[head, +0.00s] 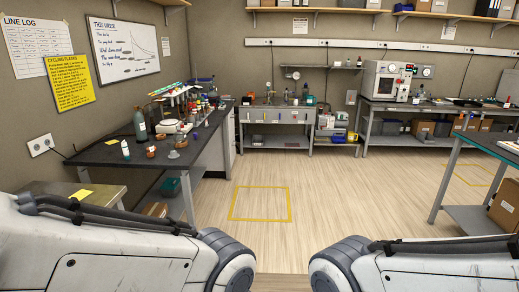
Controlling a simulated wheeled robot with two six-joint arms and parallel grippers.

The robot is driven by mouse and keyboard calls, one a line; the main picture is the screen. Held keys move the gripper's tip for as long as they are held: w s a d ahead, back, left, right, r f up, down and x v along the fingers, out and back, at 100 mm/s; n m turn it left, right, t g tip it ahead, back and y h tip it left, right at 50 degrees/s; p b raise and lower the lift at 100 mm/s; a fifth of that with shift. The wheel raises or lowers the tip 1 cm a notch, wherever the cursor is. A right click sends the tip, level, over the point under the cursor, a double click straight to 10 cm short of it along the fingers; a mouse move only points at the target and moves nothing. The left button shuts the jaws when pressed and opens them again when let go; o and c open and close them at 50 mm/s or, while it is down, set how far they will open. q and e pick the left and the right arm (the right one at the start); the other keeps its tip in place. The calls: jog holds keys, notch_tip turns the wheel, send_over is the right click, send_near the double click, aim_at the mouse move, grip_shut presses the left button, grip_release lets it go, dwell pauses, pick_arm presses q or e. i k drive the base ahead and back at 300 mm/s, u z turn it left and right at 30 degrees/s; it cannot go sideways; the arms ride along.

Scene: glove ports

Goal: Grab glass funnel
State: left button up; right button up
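I cannot make out the glass funnel for certain. A small grey item (174,154) lies on the dark left bench (100,153) near its front edge, too small to tell what it is. Several bottles and other small items crowd the far part of that bench, and some hide others. My two arms show only as white links along the bottom of the head view. Neither of my grippers is in view, so what they hold is hidden.
A yellow floor outline (260,218) marks clear wooden floor ahead. A back bench (275,116) and a right table (490,142) border the room.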

aim_at(173, 148)
jog(key=u, duration=0.15)
jog(key=i, duration=1.9)
jog(key=u, duration=0.7)
jog(key=i, duration=1.45)
jog(key=u, duration=0.4)
